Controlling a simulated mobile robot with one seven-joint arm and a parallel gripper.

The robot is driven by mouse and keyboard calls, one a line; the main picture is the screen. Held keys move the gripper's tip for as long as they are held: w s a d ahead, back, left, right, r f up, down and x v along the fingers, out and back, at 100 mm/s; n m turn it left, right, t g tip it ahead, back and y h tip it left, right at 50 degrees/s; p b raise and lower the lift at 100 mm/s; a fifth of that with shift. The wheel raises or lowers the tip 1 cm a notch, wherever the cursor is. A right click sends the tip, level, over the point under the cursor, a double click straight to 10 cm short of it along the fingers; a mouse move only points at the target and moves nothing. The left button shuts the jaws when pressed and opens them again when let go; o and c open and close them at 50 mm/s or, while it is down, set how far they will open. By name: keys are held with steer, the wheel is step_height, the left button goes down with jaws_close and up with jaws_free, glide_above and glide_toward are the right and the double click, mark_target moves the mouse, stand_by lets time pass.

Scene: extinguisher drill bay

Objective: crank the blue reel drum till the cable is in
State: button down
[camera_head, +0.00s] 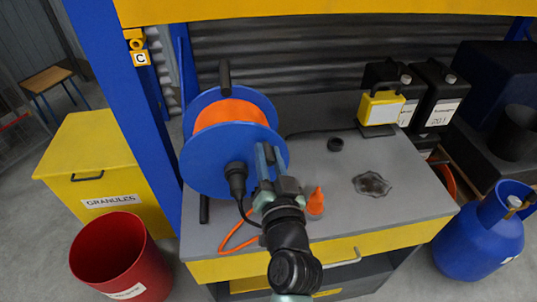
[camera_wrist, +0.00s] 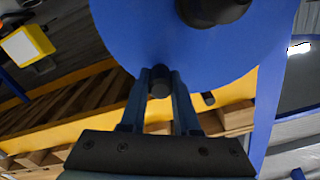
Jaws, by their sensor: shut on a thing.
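The blue reel drum (camera_head: 205,160) stands upright on the grey bench, with orange cable (camera_head: 230,112) wound between its two flanges. A black hub (camera_head: 237,178) sits at the middle of the near flange. My gripper (camera_head: 266,152) is at the right part of the near flange. In the wrist view my gripper (camera_wrist: 160,80) is shut on a black crank knob (camera_wrist: 160,88) in front of the blue flange (camera_wrist: 150,35). My gripper hides the knob in the head view.
A yellow-and-black box (camera_head: 381,107) stands behind. A blue post (camera_head: 125,110) rises at left; a red bin (camera_head: 120,258) and blue cylinder (camera_head: 480,240) flank the bench.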

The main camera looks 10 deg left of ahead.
steer(key=shift+f, duration=0.1)
stand_by(0.6)
steer(key=f+m+b, duration=0.1)
steer(key=f+m, duration=0.2)
steer(key=m, duration=0.2)
steer(key=f+m+b, duration=0.2)
steer(key=f+m, duration=0.2)
steer(key=m, duration=0.1)
steer(key=d+f+m+b, duration=0.1)
steer(key=f+m+b, duration=0.1)
steer(key=f+m, duration=0.2)
steer(key=shift+w+d+m, duration=0.1)
steer(key=shift+w+m, duration=0.1)
steer(key=shift+m, duration=0.2)
steer(key=f+m, duration=0.1)
steer(key=a+m, duration=0.1)
steer(key=m, duration=0.1)
steer(key=shift+s+a+f+b, duration=0.2)
steer(key=shift+s+f+b, duration=0.1)
steer(key=shift+f, duration=0.1)
steer(key=shift+s+a+f+m, duration=0.1)
steer(key=shift+a+f+m, duration=0.45)
steer(key=shift+m, duration=0.55)
steer(key=shift+a, duration=0.1)
steer(key=c, duration=0.6)
jaws_free()
steer(key=shift+r, duration=0.1)
steer(key=shift+c, duration=0.2)
